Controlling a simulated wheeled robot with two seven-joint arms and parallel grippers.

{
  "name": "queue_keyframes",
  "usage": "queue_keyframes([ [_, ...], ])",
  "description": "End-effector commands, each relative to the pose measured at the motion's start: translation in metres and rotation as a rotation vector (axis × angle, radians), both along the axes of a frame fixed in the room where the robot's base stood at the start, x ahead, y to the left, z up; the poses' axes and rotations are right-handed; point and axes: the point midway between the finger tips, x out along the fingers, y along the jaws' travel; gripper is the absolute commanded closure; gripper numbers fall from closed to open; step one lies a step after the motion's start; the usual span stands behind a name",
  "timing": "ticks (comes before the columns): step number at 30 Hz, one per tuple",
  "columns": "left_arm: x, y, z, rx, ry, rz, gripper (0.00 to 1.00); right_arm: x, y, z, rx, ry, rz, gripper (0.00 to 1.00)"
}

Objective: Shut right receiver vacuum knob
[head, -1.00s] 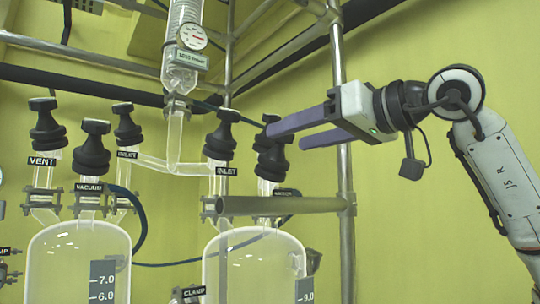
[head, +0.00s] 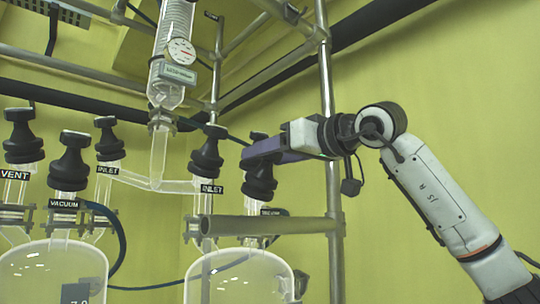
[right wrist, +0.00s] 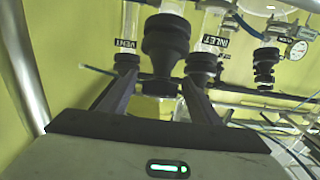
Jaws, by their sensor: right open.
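The right receiver (head: 240,278) is a clear glass vessel at the lower middle of the head view. Its black vacuum knob (head: 258,182) stands on the right neck, its label partly hidden behind a pipe. My right gripper (head: 252,155) comes in from the right at this knob, its purple fingers covering part of it. In the right wrist view, a large black knob (right wrist: 166,42) stands in line with the gap between the fingers of the open right gripper (right wrist: 158,88). I cannot tell whether the fingers touch it. My left gripper is not in view.
The receiver's inlet knob (head: 206,155) stands close on the left. A horizontal metal pipe (head: 270,225) crosses in front of the necks, and a vertical post (head: 327,120) stands just right of them. The left vessel (head: 50,270) has several similar knobs.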

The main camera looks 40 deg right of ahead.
Motion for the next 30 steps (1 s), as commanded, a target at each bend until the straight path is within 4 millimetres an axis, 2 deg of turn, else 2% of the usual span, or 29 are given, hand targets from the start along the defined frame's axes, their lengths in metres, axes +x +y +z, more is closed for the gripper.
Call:
queue_keyframes([
  [6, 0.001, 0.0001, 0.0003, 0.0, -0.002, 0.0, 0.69, 0.0006, 0.0002, -0.0002, 0.0, 0.0, 0.0, 0.43],
  [12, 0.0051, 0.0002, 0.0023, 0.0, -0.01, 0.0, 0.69, 0.0004, 0.0001, -0.0002, 0.0, 0.0, 0.0, 0.76],
  [14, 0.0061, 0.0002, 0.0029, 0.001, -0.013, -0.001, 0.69, 0.0004, 0.0, -0.0002, 0.0, 0.0, 0.0, 0.84],
  [23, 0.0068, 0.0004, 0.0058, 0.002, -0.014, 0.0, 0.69, 0.0002, 0.0007, 0.0009, 0.018, 0.0, -0.033, 0.84],
  [30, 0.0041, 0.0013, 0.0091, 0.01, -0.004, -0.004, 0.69, 0.0002, 0.0021, 0.0023, 0.084, 0.006, -0.152, 0.84],
])
